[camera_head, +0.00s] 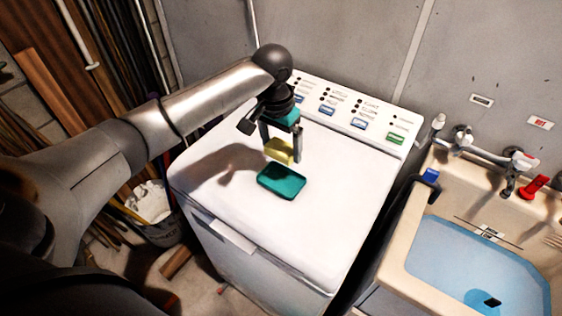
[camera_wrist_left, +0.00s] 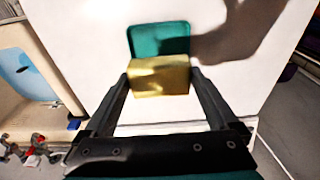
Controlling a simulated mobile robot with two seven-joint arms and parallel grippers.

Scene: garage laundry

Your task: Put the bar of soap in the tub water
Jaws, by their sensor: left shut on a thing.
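The yellow bar of soap (camera_head: 279,150) is between the fingers of my left gripper (camera_head: 281,156), which is shut on it. It is held above the white washer top, just behind the green soap dish (camera_head: 282,181). In the left wrist view the soap (camera_wrist_left: 160,77) sits between both fingertips, with the green dish (camera_wrist_left: 160,40) beyond it. The tub (camera_head: 396,262) stands right of the washer and holds blue water (camera_head: 470,262); part of the tub also shows at the left in the left wrist view (camera_wrist_left: 40,82). My right gripper is not in view.
The white washer (camera_head: 225,205) has a raised control panel (camera_head: 345,112) at its back. Taps (camera_head: 510,175) with a red handle (camera_head: 536,186) stand over the tub's back edge. A dark drain shows under the water.

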